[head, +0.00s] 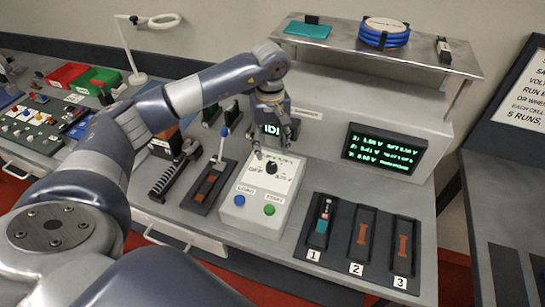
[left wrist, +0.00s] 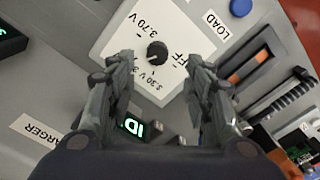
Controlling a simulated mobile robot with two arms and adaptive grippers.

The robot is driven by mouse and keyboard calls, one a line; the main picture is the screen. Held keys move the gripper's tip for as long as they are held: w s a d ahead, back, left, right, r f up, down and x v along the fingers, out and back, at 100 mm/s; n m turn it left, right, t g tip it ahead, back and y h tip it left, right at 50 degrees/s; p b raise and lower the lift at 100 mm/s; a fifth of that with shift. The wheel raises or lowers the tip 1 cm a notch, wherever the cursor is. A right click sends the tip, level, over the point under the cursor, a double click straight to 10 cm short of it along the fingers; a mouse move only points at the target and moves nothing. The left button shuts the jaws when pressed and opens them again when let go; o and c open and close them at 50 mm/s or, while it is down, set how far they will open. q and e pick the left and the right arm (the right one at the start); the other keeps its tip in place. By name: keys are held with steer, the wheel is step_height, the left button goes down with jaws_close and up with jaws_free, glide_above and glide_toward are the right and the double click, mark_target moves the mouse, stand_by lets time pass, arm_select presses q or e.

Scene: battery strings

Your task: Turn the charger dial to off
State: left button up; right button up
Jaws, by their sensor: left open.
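The charger dial is a small black round knob (head: 271,168) on the white top plate of the charger box (head: 285,190). In the left wrist view, the dial (left wrist: 157,52) shows between the fingertips, ringed by OFF and voltage markings. Its pointer is too small to read surely. My left gripper (head: 274,143) points down above the dial, its two fingers spread apart and holding nothing. In the left wrist view, the open fingers (left wrist: 161,62) stand on either side of the dial, with no clear contact. My right gripper is not in view.
A blue button (head: 239,200) and a green button (head: 270,210) sit on the box's front. Numbered trays stand to the right; tray 1 (head: 318,240) holds a cell. A display (head: 384,149) is behind. A lever fixture (head: 210,187) stands left of the box.

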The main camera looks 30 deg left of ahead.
mark_target(272, 165)
arm_select(q)
steer(key=f+p, duration=0.1)
steer(key=f, duration=0.4)
steer(key=shift+w, duration=0.2)
step_height(272, 165, down, 2)
steer(key=shift+f+p, duration=0.15)
steer(key=shift+p, duration=0.3)
steer(key=c, duration=1.1)
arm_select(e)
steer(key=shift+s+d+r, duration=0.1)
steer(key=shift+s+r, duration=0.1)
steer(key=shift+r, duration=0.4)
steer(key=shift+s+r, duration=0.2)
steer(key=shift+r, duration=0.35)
